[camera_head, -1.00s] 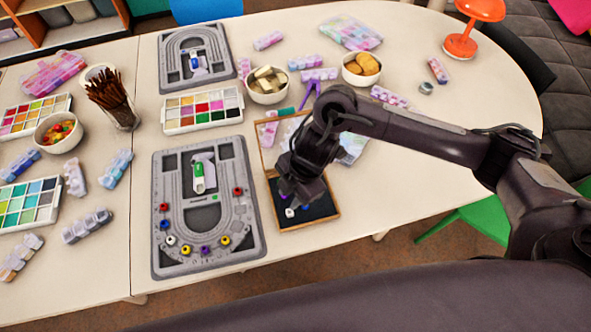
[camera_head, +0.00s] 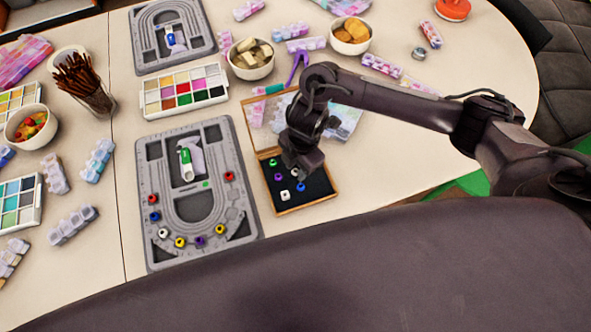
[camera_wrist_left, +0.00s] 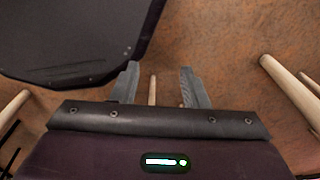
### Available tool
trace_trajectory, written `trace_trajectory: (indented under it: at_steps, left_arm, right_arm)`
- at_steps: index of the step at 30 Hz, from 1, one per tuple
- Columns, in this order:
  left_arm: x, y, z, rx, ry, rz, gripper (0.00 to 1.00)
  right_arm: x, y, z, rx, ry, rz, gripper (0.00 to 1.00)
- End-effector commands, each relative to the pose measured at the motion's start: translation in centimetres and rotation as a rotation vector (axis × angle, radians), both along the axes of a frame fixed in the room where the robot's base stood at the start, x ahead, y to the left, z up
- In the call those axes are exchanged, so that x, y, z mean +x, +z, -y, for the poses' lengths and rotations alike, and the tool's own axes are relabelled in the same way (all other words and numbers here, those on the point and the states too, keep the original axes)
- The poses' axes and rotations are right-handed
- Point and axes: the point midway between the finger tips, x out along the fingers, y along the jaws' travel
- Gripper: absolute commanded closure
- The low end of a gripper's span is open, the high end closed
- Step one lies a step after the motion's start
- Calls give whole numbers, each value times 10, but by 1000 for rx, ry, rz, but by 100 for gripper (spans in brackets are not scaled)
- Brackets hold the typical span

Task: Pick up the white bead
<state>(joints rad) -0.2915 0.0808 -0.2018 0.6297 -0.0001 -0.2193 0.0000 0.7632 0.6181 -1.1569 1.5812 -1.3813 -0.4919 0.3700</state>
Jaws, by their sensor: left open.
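A white bead (camera_head: 285,196) lies on the dark lining of a small open wooden box (camera_head: 306,205). Purple, green and blue beads lie near it in the same box. My right gripper (camera_head: 303,174) is over the box, behind and to the right of the white bead and apart from it in the picture. Its fingertips are too dark and small to tell open from shut. My left gripper (camera_wrist_left: 160,82) shows only in the left wrist view, with its two fingers apart and nothing between them, above the floor.
A grey bead board (camera_head: 156,255) left of the box holds several coloured beads, including another white one (camera_head: 163,233). A paint set (camera_head: 185,90), a bowl of wooden blocks (camera_head: 250,60) and a bowl of cookies (camera_head: 351,36) stand behind. The table right of the box is clear.

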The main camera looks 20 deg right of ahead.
Motion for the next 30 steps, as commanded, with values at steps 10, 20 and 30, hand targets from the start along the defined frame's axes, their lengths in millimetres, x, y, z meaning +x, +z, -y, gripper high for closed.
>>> trace_trajectory:
  at_steps: [10,20,30]
  left_arm:
    - [-10,-1,-1,1,1,-15,59]
    - [-17,-2,-1,2,2,-25,59]
    - [-13,0,-1,2,3,-20,59]
  right_arm:
    - [0,0,0,0,0,1,92]
    - [0,0,0,0,-1,1,100]
    - [2,27,0,2,1,6,100]
